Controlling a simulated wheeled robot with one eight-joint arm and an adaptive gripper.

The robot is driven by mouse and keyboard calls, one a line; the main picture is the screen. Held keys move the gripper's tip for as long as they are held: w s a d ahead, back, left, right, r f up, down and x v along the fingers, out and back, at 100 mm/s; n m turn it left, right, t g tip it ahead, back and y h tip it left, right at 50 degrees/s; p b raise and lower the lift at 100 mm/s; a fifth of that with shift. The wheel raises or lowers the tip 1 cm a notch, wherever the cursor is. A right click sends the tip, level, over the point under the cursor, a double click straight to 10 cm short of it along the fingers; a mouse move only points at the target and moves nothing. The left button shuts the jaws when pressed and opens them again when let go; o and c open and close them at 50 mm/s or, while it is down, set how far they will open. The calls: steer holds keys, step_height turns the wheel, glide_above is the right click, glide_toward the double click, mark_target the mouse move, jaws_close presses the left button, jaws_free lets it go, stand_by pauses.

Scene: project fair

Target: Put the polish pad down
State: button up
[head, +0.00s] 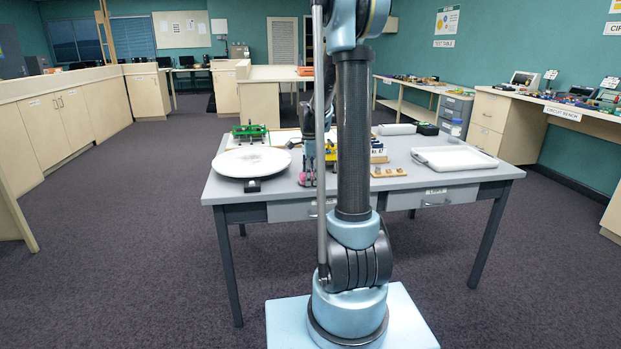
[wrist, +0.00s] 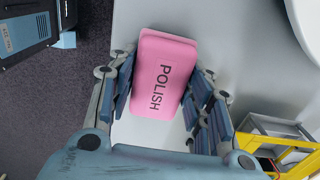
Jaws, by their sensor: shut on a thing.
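The polish pad (wrist: 163,75) is a pink block with POLISH in dark letters, in the middle of the wrist view. My gripper (wrist: 158,92) is shut on it, with blue finger pads against its left and right sides. In the head view my gripper (head: 307,160) is over the near part of the grey table (head: 225,187), and a small pink bit of the pad (head: 304,181) shows below it. My arm hides part of this area. I cannot tell whether the pad touches the tabletop.
A white round plate (head: 252,162) stands left of my gripper, with a small black block before it. A green frame (head: 249,132) is behind. A yellow frame (wrist: 270,135) is close on the right in the wrist view. A white tray (head: 454,158) lies at the right.

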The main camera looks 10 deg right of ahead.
steer(key=shift+f, duration=0.35)
steer(key=shift+s+f, duration=0.1)
steer(key=shift+s, duration=0.05)
steer(key=o, duration=1)
steer(key=shift+w+f, duration=0.2)
steer(key=shift+f, duration=0.05)
steer(key=shift+r, duration=0.1)
